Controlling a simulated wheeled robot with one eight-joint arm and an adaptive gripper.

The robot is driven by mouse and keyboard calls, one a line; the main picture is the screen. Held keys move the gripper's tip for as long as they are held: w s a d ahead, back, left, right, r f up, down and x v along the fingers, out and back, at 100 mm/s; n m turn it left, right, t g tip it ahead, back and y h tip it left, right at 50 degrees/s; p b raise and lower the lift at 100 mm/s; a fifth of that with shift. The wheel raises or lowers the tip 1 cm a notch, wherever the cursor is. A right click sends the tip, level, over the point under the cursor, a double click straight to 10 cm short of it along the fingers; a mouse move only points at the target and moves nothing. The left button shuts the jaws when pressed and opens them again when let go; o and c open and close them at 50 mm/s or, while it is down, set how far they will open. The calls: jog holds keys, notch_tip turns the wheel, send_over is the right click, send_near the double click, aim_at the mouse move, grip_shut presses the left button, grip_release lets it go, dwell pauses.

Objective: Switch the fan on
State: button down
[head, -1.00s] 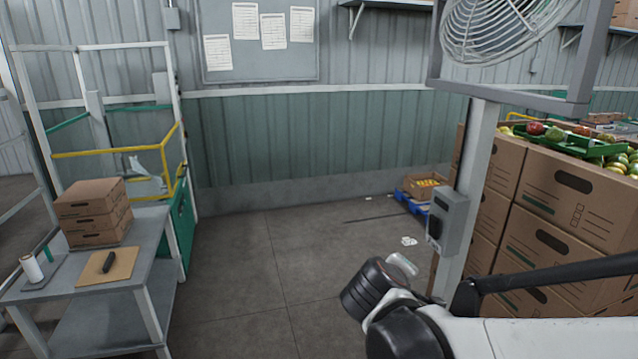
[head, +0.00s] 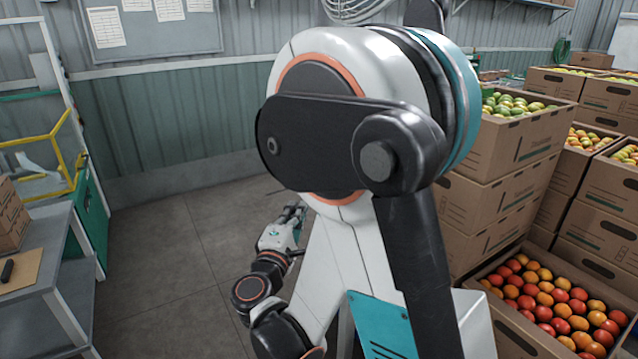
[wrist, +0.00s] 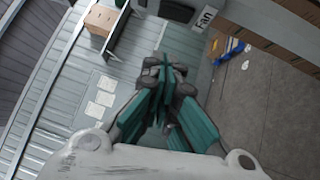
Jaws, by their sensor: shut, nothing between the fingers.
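The fan (head: 360,8) shows only as part of its wire cage at the top of the head view; my arm covers its post and the grey switch box there. In the wrist view a white plate marked "Fan" (wrist: 203,18) is at the top edge, beside a dark part (wrist: 175,9) that is cut off by the frame; I cannot tell the switch's position. My gripper (wrist: 165,65) is shut and empty, with its fingertips below these parts in the picture and apart from them. It also shows low in the middle of the head view (head: 293,212).
Stacked cartons of fruit (head: 500,210) stand close on the right. A grey table (head: 45,270) and yellow rail (head: 62,150) are at the left. The floor (head: 170,260) between is clear. A blue item (wrist: 230,50) lies on the floor in the wrist view.

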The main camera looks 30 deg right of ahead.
dwell(0.3)
jog(key=s+d+b+x, duration=0.2)
jog(key=x, duration=1)
jog(key=shift+w+d+r+b, duration=0.25)
jog(key=shift+w+d+b, duration=0.05)
jog(key=shift+b, duration=0.1)
jog(key=shift+d+r+m+g+p, duration=0.3)
jog(key=shift+d+m+p, duration=0.1)
jog(key=shift+p, duration=0.3)
jog(key=shift+a, duration=0.2)
